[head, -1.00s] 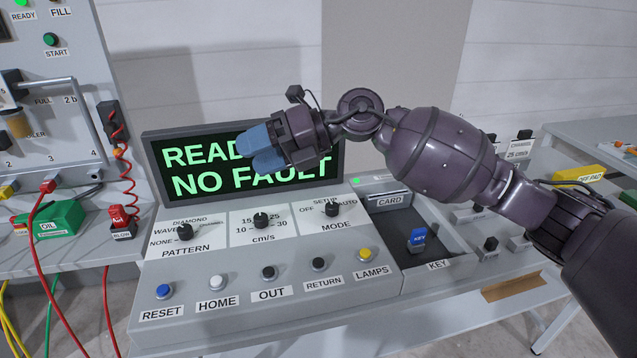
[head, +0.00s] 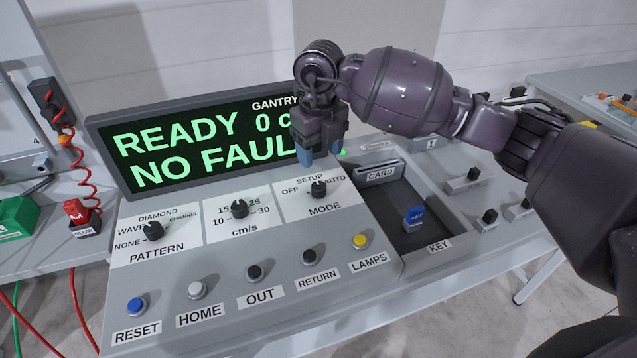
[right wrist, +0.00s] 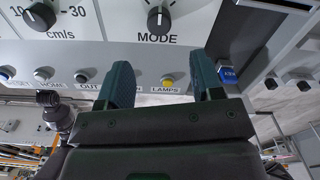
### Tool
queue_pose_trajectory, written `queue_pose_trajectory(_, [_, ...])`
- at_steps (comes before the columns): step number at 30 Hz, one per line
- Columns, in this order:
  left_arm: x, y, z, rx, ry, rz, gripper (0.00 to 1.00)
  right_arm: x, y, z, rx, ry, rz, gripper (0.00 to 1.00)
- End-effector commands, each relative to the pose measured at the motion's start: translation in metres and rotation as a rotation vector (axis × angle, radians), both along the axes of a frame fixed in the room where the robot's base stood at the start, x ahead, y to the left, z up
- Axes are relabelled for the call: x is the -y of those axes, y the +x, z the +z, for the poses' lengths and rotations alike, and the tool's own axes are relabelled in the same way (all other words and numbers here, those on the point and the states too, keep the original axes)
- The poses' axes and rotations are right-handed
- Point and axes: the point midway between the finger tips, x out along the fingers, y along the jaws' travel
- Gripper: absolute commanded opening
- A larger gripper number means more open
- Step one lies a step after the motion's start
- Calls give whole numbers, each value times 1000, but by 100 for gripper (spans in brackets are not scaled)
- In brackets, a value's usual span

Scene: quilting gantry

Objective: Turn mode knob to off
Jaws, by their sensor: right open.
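The mode knob (head: 318,189) is a black knob on the white MODE plate of the sloped panel, with OFF to its left, SETUP above and AUTO to its right. Its white mark seems to point up, near SETUP. My right gripper (head: 319,157) is open and points down just above and behind the knob, apart from it, with nothing between its blue fingers. In the right wrist view the mode knob (right wrist: 158,18) shows beyond the gap between the open fingers (right wrist: 161,72). My left gripper is not in view.
The speed knob (head: 239,209) and pattern knob (head: 153,231) sit to the left. A row of buttons, including the yellow lamps button (head: 360,241), lies in front. The display (head: 180,145) stands behind. A blue key (head: 414,216) and card slot (head: 379,174) are to the right.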

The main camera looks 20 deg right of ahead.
Motion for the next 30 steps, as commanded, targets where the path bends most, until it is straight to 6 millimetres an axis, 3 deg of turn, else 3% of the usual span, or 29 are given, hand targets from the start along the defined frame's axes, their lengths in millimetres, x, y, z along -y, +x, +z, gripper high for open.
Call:
queue_pose_trajectory(9, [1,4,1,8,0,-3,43,-1,-1,-55,-3,3,1,60])
queue_pose_trajectory(15, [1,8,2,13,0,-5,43,-1,-1,-80,-1,3,2,60])
queue_pose_trajectory(21, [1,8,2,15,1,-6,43,0,-1,-91,-2,3,2,60])
queue_pose_trajectory(30, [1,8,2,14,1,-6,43,-1,0,-92,-1,3,3,59])
